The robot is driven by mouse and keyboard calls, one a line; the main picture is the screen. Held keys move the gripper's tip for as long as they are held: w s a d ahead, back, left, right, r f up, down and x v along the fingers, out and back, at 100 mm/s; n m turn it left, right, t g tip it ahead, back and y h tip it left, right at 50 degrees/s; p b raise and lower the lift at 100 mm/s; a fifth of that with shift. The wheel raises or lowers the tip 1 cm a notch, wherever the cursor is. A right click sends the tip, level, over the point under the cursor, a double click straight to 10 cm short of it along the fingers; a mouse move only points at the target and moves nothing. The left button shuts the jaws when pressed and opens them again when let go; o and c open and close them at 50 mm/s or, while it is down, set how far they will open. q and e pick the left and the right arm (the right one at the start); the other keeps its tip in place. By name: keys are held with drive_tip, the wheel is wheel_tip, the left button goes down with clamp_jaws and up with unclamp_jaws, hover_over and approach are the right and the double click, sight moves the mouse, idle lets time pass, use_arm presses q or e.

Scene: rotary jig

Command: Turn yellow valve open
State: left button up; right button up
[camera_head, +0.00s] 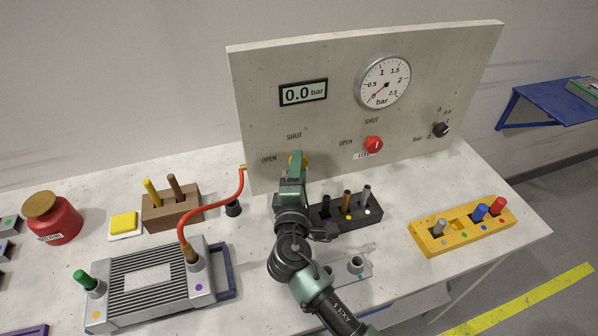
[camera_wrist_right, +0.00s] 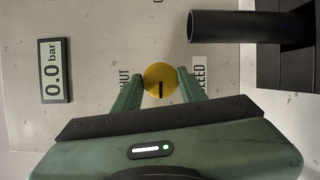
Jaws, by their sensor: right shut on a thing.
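The yellow valve (camera_head: 304,160) is a round knob on the upright panel (camera_head: 330,130), largely covered by my right gripper in the head view. In the wrist view the yellow valve (camera_wrist_right: 160,75) sits between the two green fingers of my right gripper (camera_wrist_right: 160,84), which is shut on it. Its black mark points down in the wrist view, away from the panel's right side, towards the side where OPEN is printed in the head view. SHUT is printed above the valve. My left gripper is not in view.
A red valve (camera_head: 374,144), gauge (camera_head: 384,82), display (camera_head: 303,92) reading 0.0 bar and black knob (camera_head: 440,130) are on the panel. A black holder (camera_head: 352,222) stands below, close to my right arm. A red hose (camera_head: 215,204) curves at left.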

drive_tip(key=shift+f+n, duration=0.1)
drive_tip(key=shift+n, duration=0.2)
drive_tip(key=o, duration=1.4)
drive_tip(key=shift+c, duration=0.2)
drive_tip(key=s+b, duration=0.2)
drive_tip(key=s, duration=0.5)
drive_tip(key=shift+s+a, duration=0.3)
drive_tip(key=shift+s, duration=0.1)
